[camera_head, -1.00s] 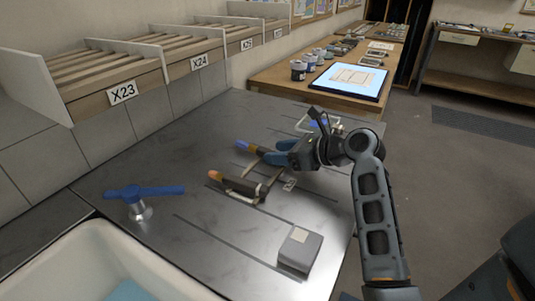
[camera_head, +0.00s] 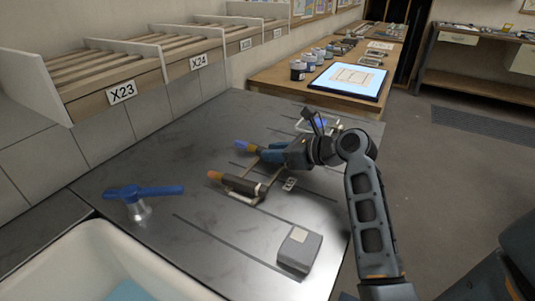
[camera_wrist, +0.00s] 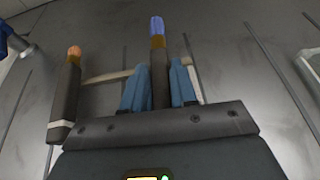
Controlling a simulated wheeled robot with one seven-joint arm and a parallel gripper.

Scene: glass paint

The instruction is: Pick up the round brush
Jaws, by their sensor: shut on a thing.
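A slim brush-like tool with a blue-violet tip, a tan band and a dark handle (camera_wrist: 158,55) lies between the blue fingers of my gripper (camera_wrist: 160,70) in the wrist view. The fingers are shut on its handle. In the head view, its blue tip (camera_head: 241,145) sticks out to the left of my gripper (camera_head: 264,151), low over the grey worktop. A thicker dark tool with an orange tip (camera_head: 236,184) rests on a holder just in front; it also shows at the left in the wrist view (camera_wrist: 66,95). Which one is the round brush is not marked.
A blue-handled tool (camera_head: 143,191) stands at the left near a white sink (camera_head: 98,252). A grey box (camera_head: 299,248) sits at the front right. Labelled shelves (camera_head: 120,92) line the wall. The worktop's left middle is clear.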

